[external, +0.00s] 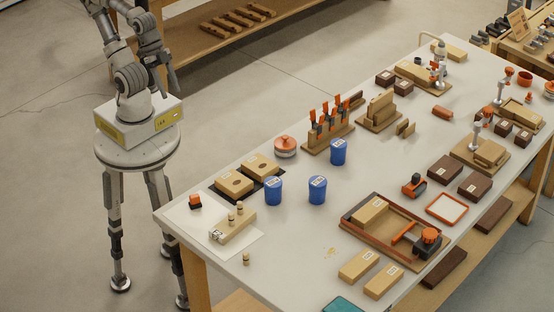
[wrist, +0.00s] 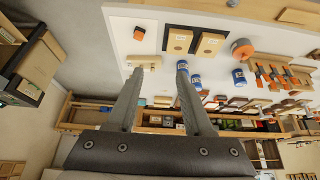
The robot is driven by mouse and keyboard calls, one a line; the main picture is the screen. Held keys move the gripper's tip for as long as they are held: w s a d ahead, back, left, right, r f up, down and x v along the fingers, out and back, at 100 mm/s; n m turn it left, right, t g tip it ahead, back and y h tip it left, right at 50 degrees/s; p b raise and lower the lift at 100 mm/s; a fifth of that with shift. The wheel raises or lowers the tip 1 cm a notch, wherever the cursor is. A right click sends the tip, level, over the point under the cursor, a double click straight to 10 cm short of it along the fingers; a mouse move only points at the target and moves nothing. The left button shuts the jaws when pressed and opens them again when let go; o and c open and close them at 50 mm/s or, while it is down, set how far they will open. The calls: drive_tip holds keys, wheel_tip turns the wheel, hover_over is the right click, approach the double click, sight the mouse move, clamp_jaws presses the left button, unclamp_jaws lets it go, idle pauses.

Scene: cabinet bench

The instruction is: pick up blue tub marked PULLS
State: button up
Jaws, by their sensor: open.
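Three blue tubs with white lids or labels stand upright on the bench: one beside the dark mat (external: 273,191), one to its right (external: 317,191), and one farther back by the orange-handled tool rack (external: 338,153). The lettering is too small to read, so I cannot tell which is marked PULLS. In the wrist view the tubs show as one partly behind a fingertip (wrist: 182,64), one just below it (wrist: 195,82) and one farther right (wrist: 238,77). My gripper (wrist: 159,70) is open and empty, and it hangs left of the bench, well away from the tubs (external: 172,86).
The bench (external: 290,240) also carries wooden blocks on the dark mat (external: 258,198), an orange-topped round pot (external: 285,146), a tool rack (external: 328,135) and a wooden tray (external: 350,218). Open floor lies left of the bench.

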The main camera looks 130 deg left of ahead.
drive_tip(key=o, duration=0.8)
drive_tip(key=shift+c, duration=0.2)
drive_tip(key=n+t+y+b, duration=0.5)
drive_tip(key=t+y+b, duration=0.1)
drive_tip(key=t+b, duration=0.15)
approach(318, 183)
drive_tip(key=shift+g, duration=0.35)
drive_tip(key=w+a+f+b, duration=0.1)
drive_tip(key=w+a+f, duration=0.1)
drive_tip(key=w+f, duration=0.1)
drive_tip(key=shift+w+a+b, duration=0.2)
drive_tip(key=shift+a+b, duration=0.05)
drive_tip(key=shift+b, duration=0.15)
drive_tip(key=shift+b+x, duration=0.45)
drive_tip(key=shift+x, duration=2.25)
